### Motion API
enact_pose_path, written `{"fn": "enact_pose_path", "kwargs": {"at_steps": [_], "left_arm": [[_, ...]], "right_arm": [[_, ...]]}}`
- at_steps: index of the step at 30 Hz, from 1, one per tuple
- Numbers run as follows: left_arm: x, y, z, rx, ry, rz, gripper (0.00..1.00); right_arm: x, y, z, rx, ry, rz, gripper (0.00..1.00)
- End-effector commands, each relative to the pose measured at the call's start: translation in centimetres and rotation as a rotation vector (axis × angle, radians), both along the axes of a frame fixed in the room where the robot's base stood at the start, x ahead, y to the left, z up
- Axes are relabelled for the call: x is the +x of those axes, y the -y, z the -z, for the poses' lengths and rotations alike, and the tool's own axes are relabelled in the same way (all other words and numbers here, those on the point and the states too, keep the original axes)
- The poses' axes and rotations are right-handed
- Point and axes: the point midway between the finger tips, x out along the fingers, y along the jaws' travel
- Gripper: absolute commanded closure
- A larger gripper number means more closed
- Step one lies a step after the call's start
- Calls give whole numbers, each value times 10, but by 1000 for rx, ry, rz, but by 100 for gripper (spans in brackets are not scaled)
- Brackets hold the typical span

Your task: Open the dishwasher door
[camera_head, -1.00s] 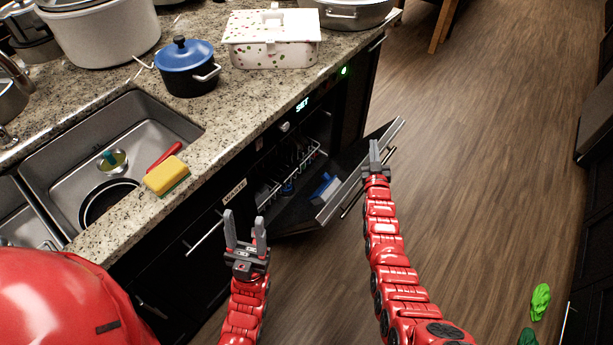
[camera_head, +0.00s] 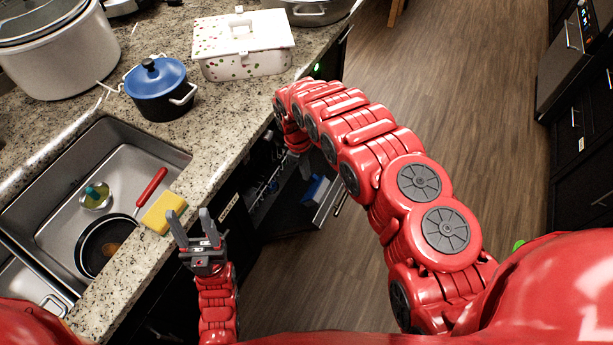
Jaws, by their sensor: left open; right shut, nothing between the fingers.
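The dishwasher door (camera_head: 330,205) is partly open, tilted outward below the counter. Its metal edge and handle show, but much of it is hidden behind my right arm. The dark dishwasher interior (camera_head: 262,180) shows a rack and a blue item. My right gripper (camera_head: 299,163) reaches down over the opening, on the inner side of the door. It is shut and empty, largely hidden by my arm; I cannot tell if it touches the door. My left gripper (camera_head: 188,220) is open and empty, pointing up in front of the counter edge by the sink.
The granite counter (camera_head: 185,185) holds a yellow sponge (camera_head: 163,212), a blue-lidded pot (camera_head: 160,88), a spotted box (camera_head: 240,45) and a white cooker (camera_head: 60,60). A pan (camera_head: 100,245) lies in the sink (camera_head: 55,215). The wooden floor (camera_head: 470,110) at right is clear.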

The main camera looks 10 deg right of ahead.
Motion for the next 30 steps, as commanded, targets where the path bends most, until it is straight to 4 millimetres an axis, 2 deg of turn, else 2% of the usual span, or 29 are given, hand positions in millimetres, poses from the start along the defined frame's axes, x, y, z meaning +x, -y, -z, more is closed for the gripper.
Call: {"fn": "enact_pose_path", "kwargs": {"at_steps": [9, 15, 20, 21, 22, 30], "left_arm": [[0, 0, -12, 0, 0, 0, 48], [0, 0, -8, 0, 0, 0, 48], [0, 0, 13, 0, 0, 0, 48], [0, 0, -2, 0, -1, 0, 48], [0, 0, -7, 0, 0, 0, 48], [0, 0, -16, 0, 0, 0, 48]], "right_arm": [[-4, 4, 41, 2, 4, 2, 100], [-4, 7, 65, 2, 6, 1, 100], [-7, 11, 96, 0, 7, 1, 100], [-12, 16, 90, 0, 2, 4, 100], [-14, 20, 91, 0, 2, 4, 100], [-24, 38, 107, 2, 8, 3, 100]]}}
